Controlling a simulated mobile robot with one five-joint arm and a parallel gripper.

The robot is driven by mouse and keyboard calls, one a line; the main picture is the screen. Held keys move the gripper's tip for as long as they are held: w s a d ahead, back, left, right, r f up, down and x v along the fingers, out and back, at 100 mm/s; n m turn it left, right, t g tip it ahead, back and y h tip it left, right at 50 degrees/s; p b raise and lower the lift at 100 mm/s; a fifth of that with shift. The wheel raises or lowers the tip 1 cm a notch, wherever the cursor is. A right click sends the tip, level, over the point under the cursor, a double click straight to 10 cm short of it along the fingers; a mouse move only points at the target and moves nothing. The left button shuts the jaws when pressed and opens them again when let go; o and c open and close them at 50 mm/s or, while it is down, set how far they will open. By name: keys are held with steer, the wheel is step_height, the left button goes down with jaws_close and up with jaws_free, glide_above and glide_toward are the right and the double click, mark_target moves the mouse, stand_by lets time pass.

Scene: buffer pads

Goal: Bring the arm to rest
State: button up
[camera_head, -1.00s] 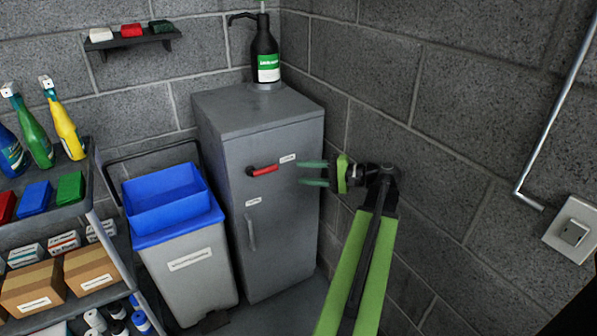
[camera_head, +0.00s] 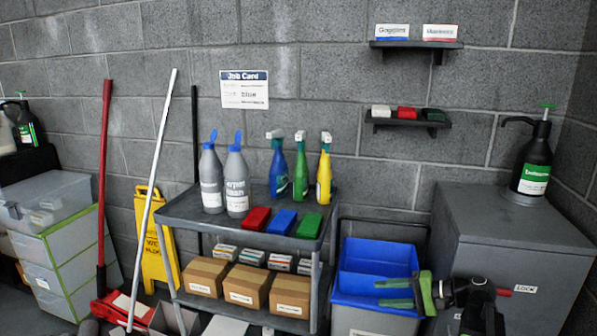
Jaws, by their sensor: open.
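My gripper (camera_head: 381,293) is at the lower right of the view, its two green fingers pointing left, apart from each other with nothing between them. It appears in front of the blue-topped bin (camera_head: 362,315) and just left of the grey cabinet (camera_head: 455,260). Whether the fingers touch the bin cannot be told. My arm behind the gripper is mostly cut off by the bottom edge of the picture.
A grey cart (camera_head: 180,213) holds spray bottles, pads and boxes. A black pump bottle (camera_head: 531,160) stands on the cabinet. Wall shelves (camera_head: 407,122) hang above. A job card (camera_head: 244,90) reads "blue". A red-handled tool (camera_head: 104,180) and yellow sign (camera_head: 150,250) stand left.

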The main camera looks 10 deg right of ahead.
steer(key=s+a+f+n+g+h, duration=0.35)
steer(key=a+f, duration=0.35)
steer(key=a, duration=0.5)
steer(key=s+a+f+n+g+h, duration=0.2)
steer(key=a+f+n+g+h, duration=0.3)
steer(key=a, duration=0.7)
steer(key=s+d+f+t+h, duration=0.1)
steer(key=d+f+h, duration=0.25)
steer(key=d, duration=0.45)
step_height(320, 180, up, 24)
steer(key=p, duration=2.4)
steer(key=shift+d+m, duration=0.2)
steer(key=shift+m, duration=0.15)
steer(key=shift+w+r, duration=0.1)
